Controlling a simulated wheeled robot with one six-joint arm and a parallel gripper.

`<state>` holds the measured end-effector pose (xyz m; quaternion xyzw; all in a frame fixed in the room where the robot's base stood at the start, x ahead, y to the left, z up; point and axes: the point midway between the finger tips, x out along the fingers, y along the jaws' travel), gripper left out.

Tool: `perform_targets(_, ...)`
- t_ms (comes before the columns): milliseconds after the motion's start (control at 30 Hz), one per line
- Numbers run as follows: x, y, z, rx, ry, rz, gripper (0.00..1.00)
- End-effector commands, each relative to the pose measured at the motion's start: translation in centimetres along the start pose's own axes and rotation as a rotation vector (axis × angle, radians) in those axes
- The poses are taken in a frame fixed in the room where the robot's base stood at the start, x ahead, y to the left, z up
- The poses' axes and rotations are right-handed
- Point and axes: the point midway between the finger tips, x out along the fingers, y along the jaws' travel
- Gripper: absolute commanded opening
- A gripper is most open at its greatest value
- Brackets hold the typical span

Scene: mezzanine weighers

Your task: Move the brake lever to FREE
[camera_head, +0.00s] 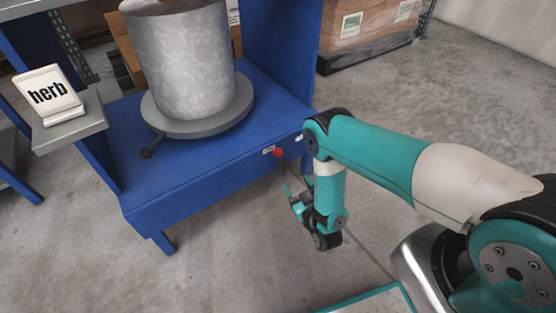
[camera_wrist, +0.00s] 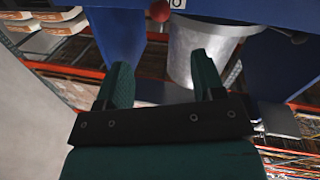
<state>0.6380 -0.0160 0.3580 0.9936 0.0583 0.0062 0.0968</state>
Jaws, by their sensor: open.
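The brake lever shows as a red ball knob (camera_head: 278,152) on the front face of the blue stand (camera_head: 190,170), between two small white labels whose text is too small to read.
A grey drum (camera_head: 188,65) stands on a round turntable (camera_head: 165,124) with a black-knobbed handle (camera_head: 147,153). A sign reading "herb" (camera_head: 48,95) sits on a grey side shelf (camera_head: 70,132). Wrapped boxes (camera_head: 366,30) stand behind. Concrete floor is open in front of the stand.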

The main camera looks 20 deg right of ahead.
Motion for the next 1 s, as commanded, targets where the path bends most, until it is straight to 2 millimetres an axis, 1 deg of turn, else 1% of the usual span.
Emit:
perform_targets(33,0.3,-0.2,0.8,0.000,0.002,0.000,0.62)
perform_targets(400,1.2,-0.1,0.5,0.002,0.001,0.000,0.62)
perform_targets(733,4.1,0.0,0.5,0.001,0.002,0.001,0.62)
perform_targets(800,6.0,0.1,0.0,0.003,0.006,0.003,0.62)
perform_targets(1000,10.6,0.1,0.1,0.002,0.005,0.003,0.62)
